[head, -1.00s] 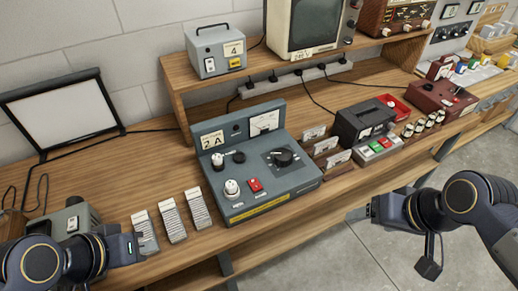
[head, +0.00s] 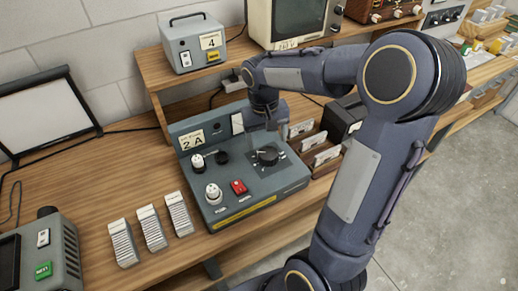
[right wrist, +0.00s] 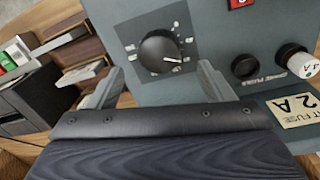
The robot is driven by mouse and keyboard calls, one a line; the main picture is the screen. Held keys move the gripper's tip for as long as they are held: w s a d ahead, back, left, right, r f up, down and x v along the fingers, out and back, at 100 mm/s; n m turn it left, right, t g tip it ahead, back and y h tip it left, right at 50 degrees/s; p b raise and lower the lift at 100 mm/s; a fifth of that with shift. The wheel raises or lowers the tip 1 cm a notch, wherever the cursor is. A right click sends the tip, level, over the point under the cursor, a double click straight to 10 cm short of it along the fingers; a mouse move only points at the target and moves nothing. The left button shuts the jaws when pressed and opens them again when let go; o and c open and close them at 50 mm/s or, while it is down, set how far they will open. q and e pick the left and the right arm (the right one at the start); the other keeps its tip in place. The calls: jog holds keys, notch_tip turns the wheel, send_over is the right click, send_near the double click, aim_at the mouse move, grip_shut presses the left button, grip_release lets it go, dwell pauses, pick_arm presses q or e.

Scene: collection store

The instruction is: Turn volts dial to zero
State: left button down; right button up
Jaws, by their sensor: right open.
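The large black dial (head: 267,156) sits on a dark square plate with scale marks, on the sloping grey panel of a box marked 2 A (head: 235,180). In the right wrist view the dial (right wrist: 160,50) shows a pale line towards the lower right; its lettering is too small to read. My right gripper (head: 272,122) is above the panel, just behind the dial in the head view. In the right wrist view its open fingers (right wrist: 161,72) stand either side of the dial's near edge, with nothing held. My left gripper is not in view.
Card stacks (head: 152,229) lie to the left, card racks (head: 312,150) to the right. A shelf with a grey box (head: 194,44) overhangs behind.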

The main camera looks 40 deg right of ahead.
aim_at(269, 153)
jog(key=f, duration=0.6)
jog(key=shift+s+d, duration=0.1)
jog(key=shift+d, duration=0.1)
jog(key=c, duration=1)
jog(key=shift+o, duration=0.2)
jog(key=shift+n, duration=0.4)
jog(key=n, duration=0.2)
jog(key=shift+n, duration=0.4)
jog(key=n, duration=0.3)
jog(key=shift+s+d+r+n, duration=0.1)
jog(key=shift+n, duration=0.3)
jog(key=n, duration=0.6)
jog(key=shift+d+n+t, duration=0.1)
jog(key=shift+n+t, duration=0.2)
jog(key=shift+t, duration=0.1)
